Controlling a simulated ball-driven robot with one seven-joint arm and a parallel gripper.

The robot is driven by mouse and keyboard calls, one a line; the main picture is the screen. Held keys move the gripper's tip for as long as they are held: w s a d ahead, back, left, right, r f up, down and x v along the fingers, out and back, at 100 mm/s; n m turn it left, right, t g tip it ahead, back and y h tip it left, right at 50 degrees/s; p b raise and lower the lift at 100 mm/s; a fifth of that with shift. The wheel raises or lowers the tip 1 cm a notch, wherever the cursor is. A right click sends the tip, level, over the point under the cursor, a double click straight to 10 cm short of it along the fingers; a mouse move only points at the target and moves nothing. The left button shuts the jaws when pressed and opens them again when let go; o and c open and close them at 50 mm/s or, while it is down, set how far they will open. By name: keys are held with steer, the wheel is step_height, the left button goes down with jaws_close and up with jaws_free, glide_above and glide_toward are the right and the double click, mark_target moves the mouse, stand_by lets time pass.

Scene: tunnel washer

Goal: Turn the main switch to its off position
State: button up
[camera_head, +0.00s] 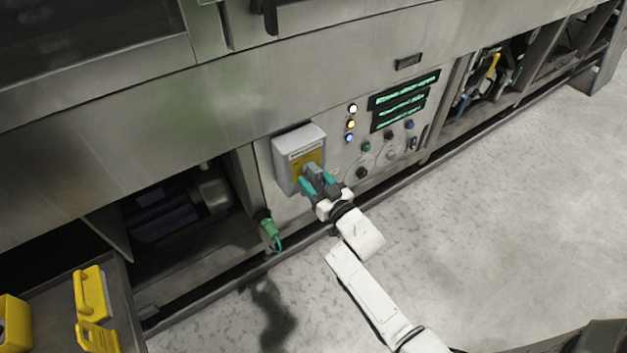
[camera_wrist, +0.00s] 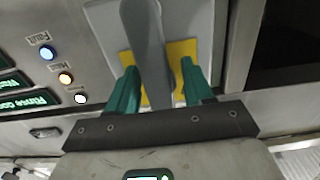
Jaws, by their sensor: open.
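The main switch is a grey box (camera_head: 291,146) on the machine's front panel, with a yellow plate (camera_head: 317,158) and a grey handle. In the wrist view the grey handle (camera_wrist: 147,40) runs upright in the picture, in front of the yellow plate (camera_wrist: 181,52). My gripper (camera_head: 314,183) is at the front of the box. In the wrist view its two teal fingers (camera_wrist: 158,76) are apart, one on each side of the handle. A gap shows beside the handle, so it is not clamped. My gripper partly hides the handle in the head view.
Right of the switch are indicator lamps (camera_head: 350,124), green displays (camera_head: 404,101) and several knobs. A green plug with a cord (camera_head: 269,229) hangs at lower left. The floor in front (camera_head: 480,220) is clear.

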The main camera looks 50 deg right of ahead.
steer(key=shift+w+d, duration=0.1)
steer(key=shift+w, duration=0.15)
steer(key=shift+c, duration=0.5)
jaws_close()
